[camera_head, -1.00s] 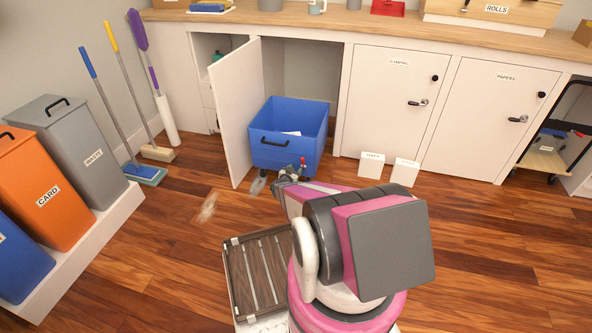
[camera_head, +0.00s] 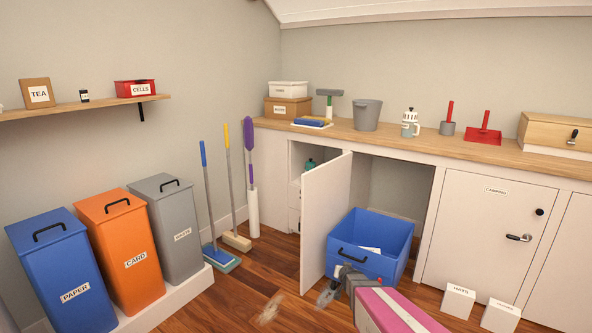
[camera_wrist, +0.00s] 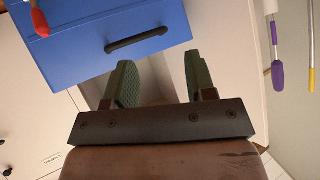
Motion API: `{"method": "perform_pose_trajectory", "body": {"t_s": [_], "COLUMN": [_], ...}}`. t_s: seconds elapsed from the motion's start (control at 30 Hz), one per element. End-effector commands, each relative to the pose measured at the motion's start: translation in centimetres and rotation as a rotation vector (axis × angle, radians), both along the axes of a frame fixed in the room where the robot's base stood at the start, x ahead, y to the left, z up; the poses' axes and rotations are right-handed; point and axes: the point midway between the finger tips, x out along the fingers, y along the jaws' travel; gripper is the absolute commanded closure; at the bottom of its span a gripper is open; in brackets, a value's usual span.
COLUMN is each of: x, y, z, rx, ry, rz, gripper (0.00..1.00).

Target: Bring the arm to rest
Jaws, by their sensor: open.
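My arm reaches up from the bottom edge in the head view, and my gripper (camera_head: 337,283) is in front of the blue crate. In the wrist view my gripper (camera_wrist: 158,84) is open, with its two green-padded fingers apart and nothing visible between them. The blue crate (camera_head: 362,262) stands on the floor at the open cabinet bay and holds something white. The crate's front with its dark handle (camera_wrist: 137,40) shows just beyond the fingertips; I cannot tell whether they touch it.
An open white cabinet door (camera_head: 326,215) stands left of the crate. White blocks (camera_head: 458,301) stand on the floor at right. Paper (camera_head: 66,275), card (camera_head: 127,257) and grey (camera_head: 172,232) bins line the left. Brooms (camera_head: 215,205) lean nearby. A wooden counter (camera_head: 420,143) runs above.

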Motion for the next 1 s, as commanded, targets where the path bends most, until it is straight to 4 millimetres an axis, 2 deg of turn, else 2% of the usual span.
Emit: {"method": "perform_pose_trajectory", "body": {"t_s": [0.03,0.17,0.3,0.5,0.6,0.7,0.8,1.0], "x": [-1.8,-5.9,-11.2,-19.4,-22.5,-24.6,-25.5,-25.7], "y": [1.1,3.2,4.3,3.9,3.3,2.8,2.6,2.5], "z": [1.8,4.4,7.2,11.1,12.8,13.8,14.4,14.4], "rx": [0.010,0.022,0.008,-0.047,-0.078,-0.101,-0.112,-0.115], "ry": [0.054,0.227,0.435,0.733,0.846,0.923,0.963,0.975], "rz": [0.049,0.161,0.238,0.263,0.248,0.232,0.221,0.218], "gripper": [0.49,0.49,0.49,0.49,0.49,0.49,0.49,0.49]}}
